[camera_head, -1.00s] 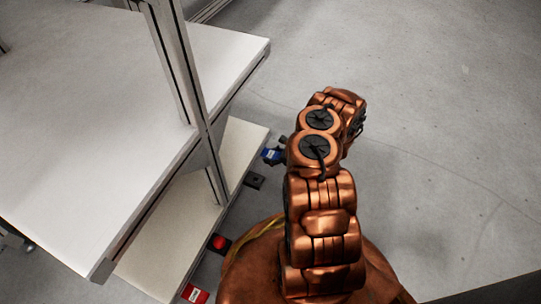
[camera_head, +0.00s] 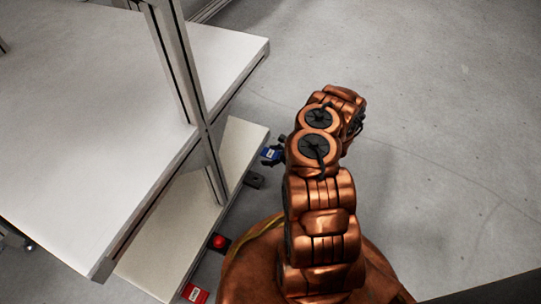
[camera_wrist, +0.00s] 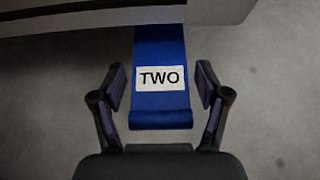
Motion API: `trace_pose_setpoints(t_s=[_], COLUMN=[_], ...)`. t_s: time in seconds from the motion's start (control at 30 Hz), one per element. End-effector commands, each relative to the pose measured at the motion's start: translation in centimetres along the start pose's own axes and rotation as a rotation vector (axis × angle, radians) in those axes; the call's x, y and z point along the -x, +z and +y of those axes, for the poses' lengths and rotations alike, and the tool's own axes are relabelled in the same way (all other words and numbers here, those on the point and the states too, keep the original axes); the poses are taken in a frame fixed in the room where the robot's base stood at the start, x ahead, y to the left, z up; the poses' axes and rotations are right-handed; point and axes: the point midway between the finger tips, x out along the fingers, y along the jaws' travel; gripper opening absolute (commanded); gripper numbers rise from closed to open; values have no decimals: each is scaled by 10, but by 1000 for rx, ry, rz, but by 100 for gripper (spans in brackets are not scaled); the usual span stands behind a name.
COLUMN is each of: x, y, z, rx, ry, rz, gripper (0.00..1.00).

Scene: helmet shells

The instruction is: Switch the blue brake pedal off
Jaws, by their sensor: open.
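The blue brake pedal (camera_wrist: 160,108) hangs at the edge of the lower shelf and bears a white label reading TWO. It also shows in the head view (camera_head: 270,154), small and partly hidden by my arm. In the wrist view my gripper (camera_wrist: 161,88) is open, with one finger on each side of the pedal. Gaps show between both fingers and the pedal. Whether the pedal is switched on or off cannot be told. In the head view my gripper is mostly hidden behind my arm.
A red pedal (camera_head: 195,293), a red button (camera_head: 218,242) and a dark box (camera_head: 254,180) sit along the lower shelf's edge. The white table (camera_head: 90,110) with its metal post (camera_head: 180,70) stands left of my arm. The floor (camera_head: 450,130) on the right is clear.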

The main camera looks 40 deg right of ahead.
Motion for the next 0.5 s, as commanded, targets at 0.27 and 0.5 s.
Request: trace_pose_setpoints(t_s=[0.27,0.5], x=[19,66], y=[1,0], z=[-2,-3], rx=[0,1], ry=[-3,-6], rz=[-1,0], gripper=[75,75])
